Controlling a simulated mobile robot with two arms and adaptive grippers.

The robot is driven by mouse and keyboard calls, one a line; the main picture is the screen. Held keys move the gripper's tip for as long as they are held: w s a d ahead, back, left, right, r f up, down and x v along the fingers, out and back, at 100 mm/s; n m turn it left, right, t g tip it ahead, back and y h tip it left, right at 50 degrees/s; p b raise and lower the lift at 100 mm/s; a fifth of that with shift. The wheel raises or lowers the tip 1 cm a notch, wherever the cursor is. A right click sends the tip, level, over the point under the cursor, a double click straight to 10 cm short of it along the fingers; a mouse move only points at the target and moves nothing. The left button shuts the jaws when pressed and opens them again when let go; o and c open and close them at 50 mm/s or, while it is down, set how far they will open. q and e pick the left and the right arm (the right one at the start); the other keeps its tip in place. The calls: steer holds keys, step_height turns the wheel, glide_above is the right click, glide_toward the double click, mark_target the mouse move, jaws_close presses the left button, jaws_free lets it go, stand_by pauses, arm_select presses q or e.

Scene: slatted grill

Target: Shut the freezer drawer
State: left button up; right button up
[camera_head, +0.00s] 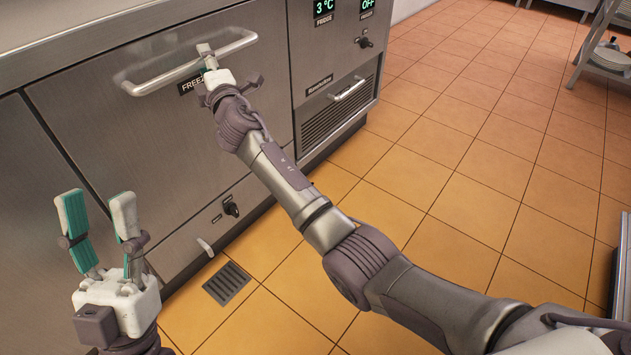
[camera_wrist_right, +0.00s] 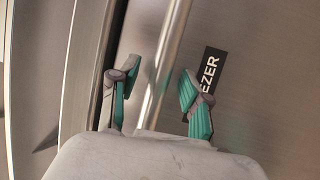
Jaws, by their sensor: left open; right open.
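The freezer drawer (camera_head: 150,150) is a brushed-steel front with a bar handle (camera_head: 155,82) and a partly covered black "FREEZER" label (camera_head: 188,86). Its front looks nearly level with the cabinet; I cannot tell how far out it stands. My right gripper (camera_head: 207,58) is open at the handle. In the right wrist view, the open fingers (camera_wrist_right: 158,92) stand on either side of the handle bar (camera_wrist_right: 165,65), and a dark gap (camera_wrist_right: 107,60) runs along the drawer's edge. My left gripper (camera_head: 97,218) is open and empty, low in front of the cabinet at the left.
A steel counter (camera_head: 60,35) runs above the drawer. To the right is a fridge control panel (camera_head: 335,25) above a vent grille (camera_head: 335,115). A floor drain (camera_head: 227,283) lies below. Orange tiled floor (camera_head: 470,130) is open to the right; a shelf rack (camera_head: 600,65) stands far right.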

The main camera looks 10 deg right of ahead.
arm_select(q)
steer(key=shift+w+f+g+y+p, duration=1.85)
steer(key=shift+w+f+g, duration=2.7)
steer(key=shift+f, duration=1)
steer(key=s+a+f+g+y+p, duration=0.1)
steer(key=s+f+g, duration=0.1)
steer(key=f+g, duration=0.2)
steer(key=s+a+f+g+y+p, duration=0.1)
steer(key=s+f+g+p, duration=0.1)
steer(key=f+g, duration=0.3)
steer(key=shift+s+a+f+n+y, duration=0.3)
steer(key=shift+s+f, duration=0.25)
steer(key=shift+f, duration=1.35)
arm_select(e)
steer(key=v, duration=1.3)
steer(key=shift+d, duration=0.1)
